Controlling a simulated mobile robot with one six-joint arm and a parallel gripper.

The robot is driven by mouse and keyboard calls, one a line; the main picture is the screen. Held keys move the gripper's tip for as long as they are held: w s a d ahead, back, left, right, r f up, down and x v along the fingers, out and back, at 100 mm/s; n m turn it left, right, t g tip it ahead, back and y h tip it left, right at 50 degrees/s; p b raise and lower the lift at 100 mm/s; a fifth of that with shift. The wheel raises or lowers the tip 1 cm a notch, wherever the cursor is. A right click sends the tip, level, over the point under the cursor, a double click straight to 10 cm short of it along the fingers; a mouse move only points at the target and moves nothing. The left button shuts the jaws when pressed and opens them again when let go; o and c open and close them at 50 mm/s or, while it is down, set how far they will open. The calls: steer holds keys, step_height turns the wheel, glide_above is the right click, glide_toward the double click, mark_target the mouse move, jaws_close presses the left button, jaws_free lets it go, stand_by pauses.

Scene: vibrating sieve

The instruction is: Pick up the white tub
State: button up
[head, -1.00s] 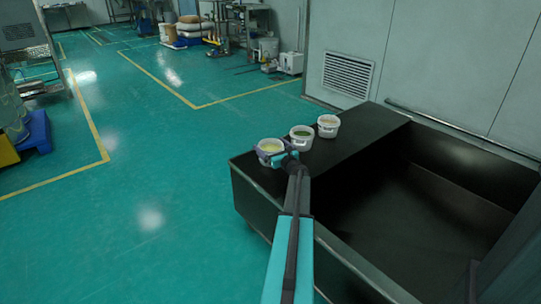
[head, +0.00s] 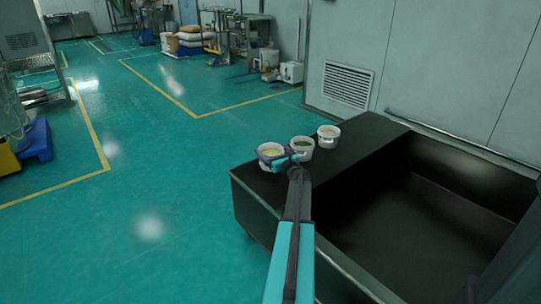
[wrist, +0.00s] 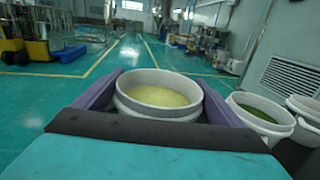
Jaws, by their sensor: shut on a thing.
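Three white tubs show in the head view. The left tub (head: 270,152), with pale yellow contents, is between the fingers of my gripper (head: 272,156). In the wrist view, the purple fingers are shut on both sides of this white tub (wrist: 160,104), which is upright. It appears raised a little above the black surface, though its base is hidden. A tub with green contents (head: 303,149) stands just right of it, and a third tub with pale contents (head: 328,137) stands further right.
The black top (head: 355,150) of a large bin carries the standing tubs. Its deep open basin (head: 440,215) is to the right, against a pale wall with a vent (head: 347,83). Open green floor (head: 130,150) lies to the left.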

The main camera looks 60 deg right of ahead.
steer(key=s+a+r+p, duration=0.1)
steer(key=s+a, duration=0.9)
steer(key=a, duration=0.2)
steer(key=shift+s+r, duration=0.25)
steer(key=shift+s, duration=0.1)
stand_by(0.5)
steer(key=w+a+r+n+t+y, duration=0.1)
steer(key=w+a+r+n+y, duration=0.25)
steer(key=w+a, duration=0.5)
steer(key=w+a+r+n+y, duration=0.2)
steer(key=w+a+y, duration=0.25)
steer(key=a, duration=0.75)
steer(key=w+a+r+n+t+y, duration=0.15)
steer(key=w+a+y, duration=0.25)
steer(key=w+a, duration=0.5)
steer(key=a+r+n+g+y, duration=0.3)
steer(key=a+n+g+y, duration=0.1)
steer(key=a, duration=1.5)
steer(key=a+r+n+g+y, duration=0.3)
steer(key=a+y, duration=0.4)
steer(key=a, duration=1.2)
steer(key=shift+s+a+n+g, duration=0.4)
steer(key=shift+n+g, duration=0.05)
steer(key=shift+n, duration=0.75)
